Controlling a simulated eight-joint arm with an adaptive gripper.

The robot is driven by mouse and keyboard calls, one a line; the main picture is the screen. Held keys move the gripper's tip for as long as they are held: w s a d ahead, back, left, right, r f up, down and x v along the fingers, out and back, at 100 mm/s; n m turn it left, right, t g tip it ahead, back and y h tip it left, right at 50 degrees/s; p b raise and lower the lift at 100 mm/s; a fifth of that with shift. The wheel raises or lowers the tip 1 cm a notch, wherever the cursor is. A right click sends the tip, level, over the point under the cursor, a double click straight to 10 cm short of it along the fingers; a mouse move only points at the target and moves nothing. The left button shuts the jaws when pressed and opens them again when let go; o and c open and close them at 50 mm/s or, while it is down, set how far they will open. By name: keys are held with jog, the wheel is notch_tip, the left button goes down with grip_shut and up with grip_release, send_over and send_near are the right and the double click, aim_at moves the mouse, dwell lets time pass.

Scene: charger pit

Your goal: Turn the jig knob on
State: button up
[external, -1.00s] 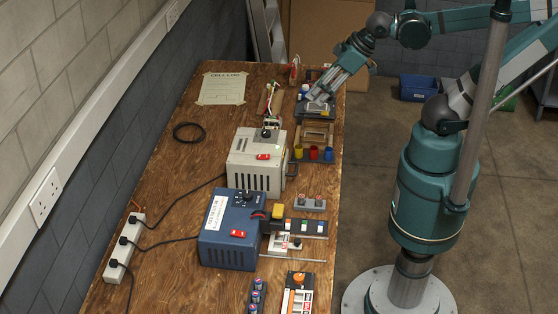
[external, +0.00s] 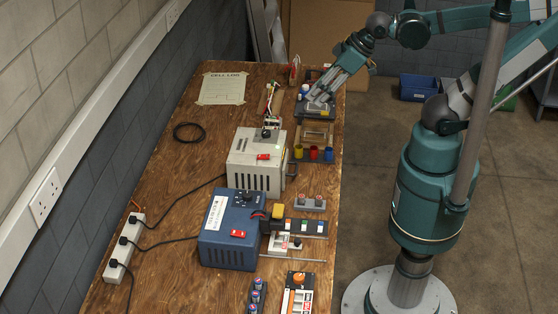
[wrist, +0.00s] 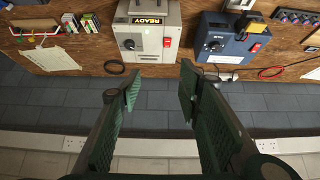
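I cannot tell which knob is the jig's. The candidates are a dark knob (wrist: 129,43) on the grey box (external: 248,178), a dark knob (wrist: 214,45) on the blue box (external: 212,253), and an orange knob (external: 298,278) on a small panel at the near edge of the bench. The grey box shows a READY label (wrist: 147,20) in the wrist view. My gripper (external: 318,98) is over the far right end of the bench, away from both boxes. In the wrist view my gripper (wrist: 160,88) is open, with nothing between its fingers.
Red switches sit on the grey box (wrist: 167,42) and the blue box (wrist: 255,47). Red, yellow and blue cups (external: 314,153) stand near the right edge. A power strip (external: 125,245) and cables lie at the left. The wooden bench (external: 165,215) is mostly bare there.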

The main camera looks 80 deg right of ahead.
jog(key=w+a+f+n+g+y+b, duration=0.1)
jog(key=w+a+f+n, duration=0.15)
jog(key=a, duration=0.35)
jog(key=w+a+f+n+g+b, duration=0.1)
jog(key=w+a+f+n, duration=0.1)
jog(key=w+a+n, duration=0.3)
jog(key=n+g+h+b, duration=0.1)
jog(key=n+g+b, duration=0.3)
jog(key=n, duration=0.9)
send_over(299, 276)
jog(key=p, duration=0.1)
jog(key=shift+m+g, duration=0.25)
jog(key=shift+g, duration=0.25)
jog(key=shift+f, duration=12.1)
jog(key=shift+f, duration=0.1)
jog(key=shift+f+b, duration=0.8)
jog(key=shift+f, duration=3)
